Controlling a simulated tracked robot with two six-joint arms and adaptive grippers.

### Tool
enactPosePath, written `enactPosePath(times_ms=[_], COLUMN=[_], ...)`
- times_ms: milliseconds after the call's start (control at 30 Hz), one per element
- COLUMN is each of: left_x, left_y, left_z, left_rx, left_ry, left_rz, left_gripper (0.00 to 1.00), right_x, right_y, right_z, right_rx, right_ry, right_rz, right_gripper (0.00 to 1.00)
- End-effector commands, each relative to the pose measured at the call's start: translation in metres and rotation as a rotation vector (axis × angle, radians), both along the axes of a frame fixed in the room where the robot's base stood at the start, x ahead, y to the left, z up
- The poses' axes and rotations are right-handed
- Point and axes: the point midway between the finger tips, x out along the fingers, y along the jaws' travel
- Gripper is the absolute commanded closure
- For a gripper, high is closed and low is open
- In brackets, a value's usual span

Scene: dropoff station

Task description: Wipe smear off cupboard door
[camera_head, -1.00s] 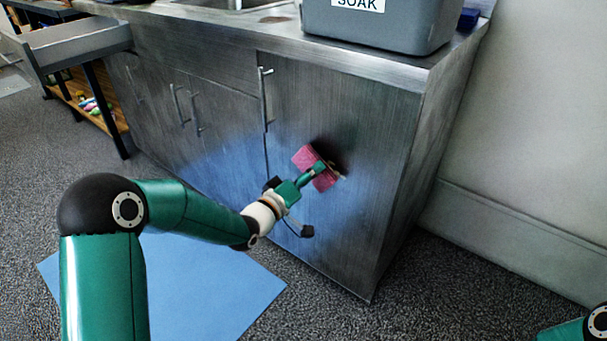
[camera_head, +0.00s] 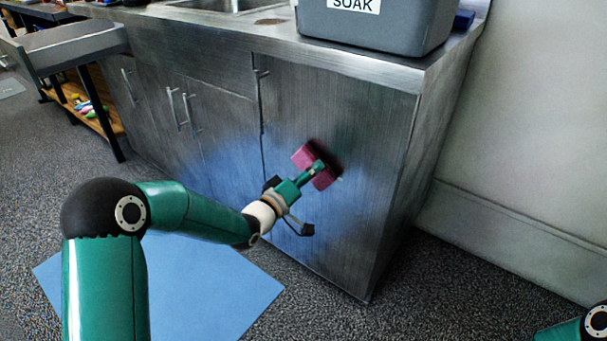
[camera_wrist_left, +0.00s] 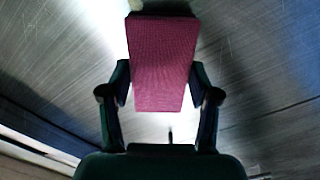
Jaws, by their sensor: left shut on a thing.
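My left gripper (camera_head: 314,170) is shut on a magenta sponge-like block (camera_head: 326,180), in front of the cupboard's right-hand door (camera_head: 345,235). The block seems to be against the door or very close to it; contact cannot be told for sure. In the left wrist view the block (camera_wrist_left: 163,50) sits between the two fingers. Any smear behind the block is hidden. My right gripper is out of view; only a bit of that arm shows at bottom right.
The door's handle (camera_head: 261,98) stands out at its upper left, with more handles (camera_head: 186,110) further left. A grey SOAK bin (camera_head: 375,28) stands on the metal counter. A blue mat (camera_head: 170,285) lies on the floor. A wall is at the right.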

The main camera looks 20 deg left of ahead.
Motion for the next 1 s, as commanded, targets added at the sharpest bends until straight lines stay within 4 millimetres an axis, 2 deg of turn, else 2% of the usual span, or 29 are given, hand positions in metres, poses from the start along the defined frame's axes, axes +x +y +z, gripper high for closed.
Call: enactPosePath(times_ms=[333,700,1000], left_x=[0.002,-0.009,-0.013], left_y=[-0.004,-0.032,-0.042], left_z=[-0.001,-0.001,-0.001], left_rx=[-0.001,0.000,0.000], left_ry=[0.001,0.000,0.000], left_rz=[-0.001,-0.001,-0.001], left_gripper=[0.71,0.71,0.71], right_x=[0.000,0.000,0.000], right_y=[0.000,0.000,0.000], right_z=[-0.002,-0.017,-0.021], right_rx=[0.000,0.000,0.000], right_ry=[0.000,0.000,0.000], right_rz=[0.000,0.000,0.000], right_gripper=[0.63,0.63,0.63])
